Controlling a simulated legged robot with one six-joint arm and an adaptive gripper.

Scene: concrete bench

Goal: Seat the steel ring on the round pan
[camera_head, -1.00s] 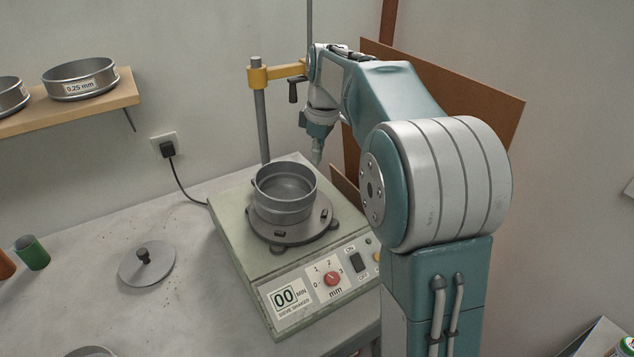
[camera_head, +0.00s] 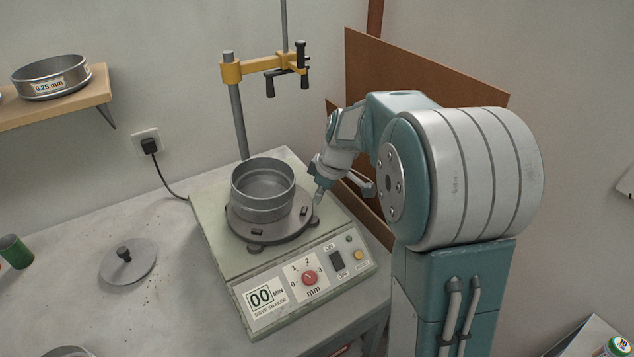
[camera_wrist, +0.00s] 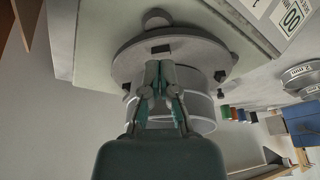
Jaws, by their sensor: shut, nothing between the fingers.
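A grey steel ring (camera_head: 263,182) stands upright on the round pan (camera_head: 263,213), on the dark round plate of the sieve shaker. A seam line runs around the stack between them. I cannot tell whether the ring is fully down. My gripper (camera_head: 318,197) is shut and empty, low at the right edge of the plate, beside the stack and apart from it. In the wrist view my gripper (camera_wrist: 165,68) covers part of the plate (camera_wrist: 185,47) and of the stack's wall (camera_wrist: 200,108).
The shaker's control panel (camera_head: 310,275) faces front. A yellow clamp (camera_head: 265,68) on a post stands behind. A knobbed lid (camera_head: 128,262) lies on the bench at left, with a green cup (camera_head: 15,252) beyond. A shelf (camera_head: 60,98) holds a sieve. Brown boards (camera_head: 430,75) stand behind my arm.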

